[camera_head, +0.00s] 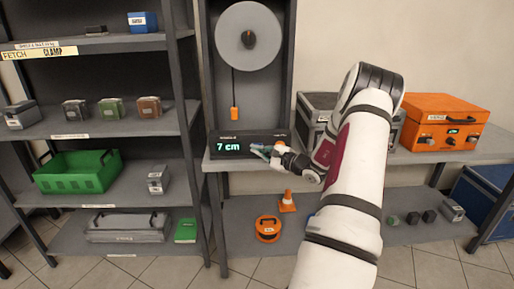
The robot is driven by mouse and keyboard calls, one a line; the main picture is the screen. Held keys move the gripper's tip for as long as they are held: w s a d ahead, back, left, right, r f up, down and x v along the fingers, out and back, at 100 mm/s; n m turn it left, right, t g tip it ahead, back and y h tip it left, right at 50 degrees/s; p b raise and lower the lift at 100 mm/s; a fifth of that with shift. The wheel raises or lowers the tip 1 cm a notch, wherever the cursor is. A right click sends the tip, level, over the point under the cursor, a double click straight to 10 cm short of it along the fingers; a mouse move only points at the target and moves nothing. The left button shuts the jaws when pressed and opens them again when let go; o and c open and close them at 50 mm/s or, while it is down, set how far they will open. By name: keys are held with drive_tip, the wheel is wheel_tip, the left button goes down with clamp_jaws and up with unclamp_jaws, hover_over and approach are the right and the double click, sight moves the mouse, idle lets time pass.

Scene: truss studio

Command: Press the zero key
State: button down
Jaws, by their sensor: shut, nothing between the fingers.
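A dark box with a green lit display reading "7 cm" (230,147) stands on the grey bench below a large pale reel (249,39). My gripper (258,152) is shut and empty at the right part of this box's front face. Its fingertips cover that part of the face, so I cannot see a zero key. I cannot tell whether the fingertips touch the face. An orange tag (234,114) hangs on a cord from the reel, just above the box.
My arm crosses the right side, in front of a grey case (316,103). An orange case (443,121) stands on the bench at right. A shelf with a green crate (78,182) is at left. An orange cone (287,204) and orange round object (267,229) sit below.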

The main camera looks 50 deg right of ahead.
idle(0.7)
drive_tip(key=shift+w+d+b, duration=0.25)
drive_tip(key=shift+d+b, duration=0.05)
drive_tip(key=shift+d, duration=0.05)
drive_tip(key=shift+w+d, duration=0.3)
idle(0.7)
idle(0.4)
drive_tip(key=shift+s+a, duration=0.55)
drive_tip(key=shift+a, duration=0.1)
drive_tip(key=s+a, duration=0.3)
drive_tip(key=shift+s+a, duration=0.15)
drive_tip(key=shift+a, duration=0.25)
idle(0.9)
